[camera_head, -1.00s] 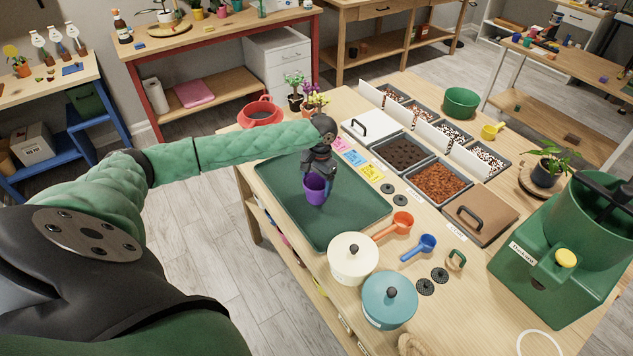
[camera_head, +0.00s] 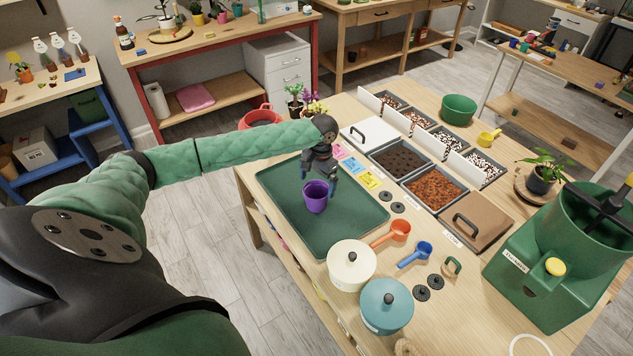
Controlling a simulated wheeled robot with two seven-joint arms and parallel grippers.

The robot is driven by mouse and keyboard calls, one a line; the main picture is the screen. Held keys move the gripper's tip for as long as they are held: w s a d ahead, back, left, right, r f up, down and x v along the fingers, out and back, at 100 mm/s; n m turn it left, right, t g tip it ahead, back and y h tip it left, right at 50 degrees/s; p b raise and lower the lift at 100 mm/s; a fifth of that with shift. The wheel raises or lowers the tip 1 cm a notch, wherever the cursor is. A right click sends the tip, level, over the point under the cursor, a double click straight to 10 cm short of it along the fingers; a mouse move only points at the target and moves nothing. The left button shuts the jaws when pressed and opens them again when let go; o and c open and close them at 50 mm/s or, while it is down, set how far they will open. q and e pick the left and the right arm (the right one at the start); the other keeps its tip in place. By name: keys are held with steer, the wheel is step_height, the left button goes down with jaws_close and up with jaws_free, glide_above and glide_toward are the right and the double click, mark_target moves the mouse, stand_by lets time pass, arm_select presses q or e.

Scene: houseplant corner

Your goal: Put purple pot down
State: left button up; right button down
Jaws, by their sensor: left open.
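The purple pot (camera_head: 316,198) stands upright on the dark green tray (camera_head: 345,234), near the tray's middle. My left gripper (camera_head: 318,178) is just behind and above the pot. Its fingers are spread apart, one on each side of the pot's far rim, and do not grip it. Whether a finger still touches the pot is hard to tell. My right gripper is not in view.
A cream lidded pot (camera_head: 350,267), a teal lidded pot (camera_head: 386,308), an orange scoop (camera_head: 396,231) and a blue scoop (camera_head: 417,253) lie right of the tray. Soil bins (camera_head: 435,190) stand beyond. The tray around the purple pot is clear.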

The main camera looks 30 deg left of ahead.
mark_target(319, 192)
arm_select(q)
step_height(319, 192, up, 2)
steer(key=shift+w+r+p, duration=0.1)
steer(key=shift+p, duration=0.65)
steer(key=shift+w+d+r+p, duration=0.15)
steer(key=shift+r+p, duration=0.5)
steer(key=shift+r, duration=0.85)
steer(key=shift+w+a+r+p, duration=0.1)
steer(key=shift+w+r+p, duration=0.35)
steer(key=shift+r, duration=1)
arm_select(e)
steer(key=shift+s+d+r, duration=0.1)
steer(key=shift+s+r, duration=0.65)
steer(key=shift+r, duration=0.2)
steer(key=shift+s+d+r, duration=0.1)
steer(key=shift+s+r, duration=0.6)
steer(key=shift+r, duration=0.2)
arm_select(q)
steer(key=shift+s, duration=0.2)
